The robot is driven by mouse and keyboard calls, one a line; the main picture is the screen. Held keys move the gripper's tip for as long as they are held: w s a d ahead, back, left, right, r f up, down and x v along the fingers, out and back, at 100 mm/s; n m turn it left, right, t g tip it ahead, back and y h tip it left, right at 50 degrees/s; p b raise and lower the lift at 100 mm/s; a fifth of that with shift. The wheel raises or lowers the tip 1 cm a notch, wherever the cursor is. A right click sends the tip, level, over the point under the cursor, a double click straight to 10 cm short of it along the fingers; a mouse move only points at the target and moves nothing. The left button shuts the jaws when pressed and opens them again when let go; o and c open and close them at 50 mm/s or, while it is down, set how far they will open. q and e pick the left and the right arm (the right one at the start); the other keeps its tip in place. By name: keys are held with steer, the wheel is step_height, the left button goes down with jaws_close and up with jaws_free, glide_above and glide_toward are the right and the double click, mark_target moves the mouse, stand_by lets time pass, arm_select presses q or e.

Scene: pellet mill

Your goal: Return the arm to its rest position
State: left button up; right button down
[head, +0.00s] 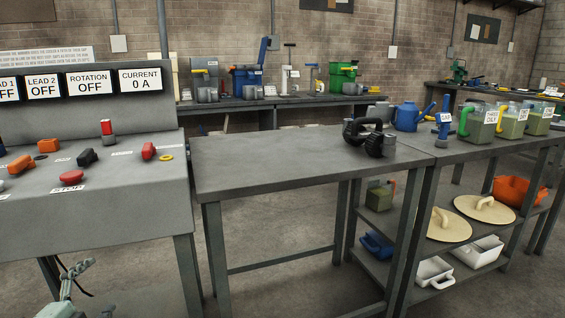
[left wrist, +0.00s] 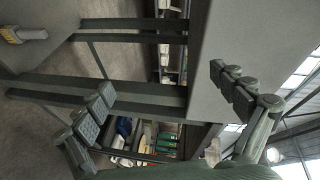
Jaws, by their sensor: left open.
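My left gripper (head: 78,277) shows at the bottom left of the head view, low in front of the control console (head: 90,215). In the left wrist view the same gripper (left wrist: 165,98) has its two padded fingers spread wide with nothing between them. Most of the left arm is cut off by the frame edge. My right gripper is not seen in either view.
The console has a red stop button (head: 72,177), several switches and display plates. A shelved bench (head: 470,150) with jugs stands further right. Open floor (head: 265,285) lies below.

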arm_select(q)
steer(key=s+d+f+n+g+y, duration=0.2)
steer(key=s+f+n+g, duration=0.35)
steer(key=f, duration=0.65)
steer(key=s+d+f+n+g, duration=0.3)
steer(key=s+d+f, duration=0.4)
steer(key=s, duration=0.3)
steer(key=s+d+f+n+g+h, duration=0.1)
steer(key=s+d+f+n+g, duration=0.3)
steer(key=s+f, duration=0.4)
steer(key=s+d+n, duration=0.1)
steer(key=s+d, duration=0.1)
steer(key=s, duration=0.1)
steer(key=shift+s+d+f, duration=0.2)
steer(key=shift+d+f, duration=0.2)
steer(key=shift+g, duration=0.25)
